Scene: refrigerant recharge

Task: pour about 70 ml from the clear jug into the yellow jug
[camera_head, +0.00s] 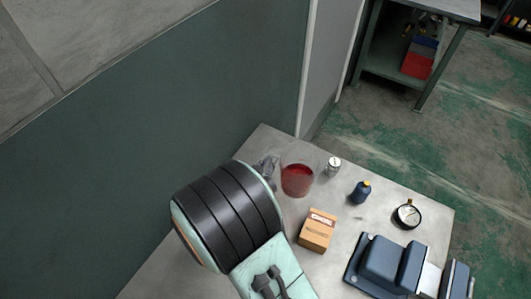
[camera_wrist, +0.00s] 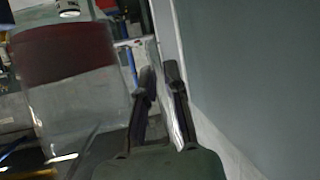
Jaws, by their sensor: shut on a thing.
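The clear jug (camera_head: 297,180) holds red liquid and is near the far edge of the table in the head view. It also fills the left of the wrist view (camera_wrist: 65,95), with the red liquid seen through its wall. My gripper (camera_head: 266,166) is beside the jug on its left, partly hidden by my arm. In the wrist view, my gripper (camera_wrist: 158,80) is shut on the jug's clear handle. I cannot tell whether the jug touches the table. I cannot make out the yellow jug in either view; my arm hides part of the table.
On the table (camera_head: 400,190) are a small can (camera_head: 334,166), a dark blue bottle (camera_head: 360,192), a round gauge (camera_head: 407,215), a cardboard box (camera_head: 317,230) and a blue-grey machine (camera_head: 393,264). A dark wall panel (camera_head: 150,150) stands left of the table.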

